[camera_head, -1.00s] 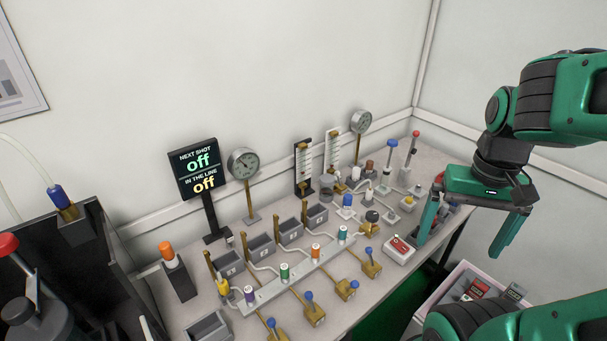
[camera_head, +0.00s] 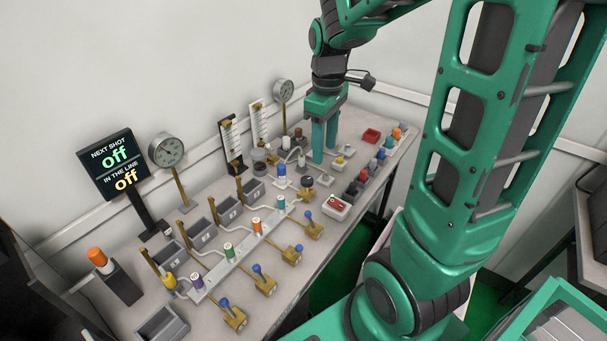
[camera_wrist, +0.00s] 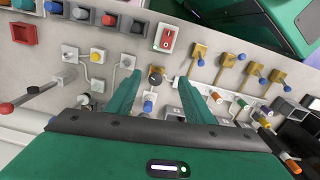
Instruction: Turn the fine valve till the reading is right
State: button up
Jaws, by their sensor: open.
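A black knob on a brass body (camera_head: 307,182) stands on the bench; I cannot tell for sure that it is the fine valve. In the wrist view this black knob (camera_wrist: 155,74) appears between my two fingers, beside a blue-capped fitting (camera_wrist: 148,105). My gripper (camera_head: 325,155) is open, pointing down over the back part of the bench, with nothing held. A dial gauge (camera_head: 167,151) stands on a post at left and another (camera_head: 283,91) at the back. Their readings are too small to tell. A black sign (camera_head: 115,164) reads "off" on both lines.
Several blue-handled brass valves (camera_head: 293,255) line the front edge, beside a row of coloured caps (camera_head: 228,250). A red switch box (camera_head: 336,206) and a red tray (camera_head: 371,136) are near the right edge.

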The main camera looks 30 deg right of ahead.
aim_at(307, 179)
jog(key=w+a+f+n, duration=0.2)
jog(key=w+n, duration=0.1)
jog(key=w, duration=0.2)
notch_tip(307, 179, down, 10)
jog(key=shift+s+d+f, duration=0.1)
jog(key=shift+s+f, duration=0.05)
jog(key=shift+f, duration=0.05)
jog(key=c, duration=1)
jog(key=shift+c, duration=0.2)
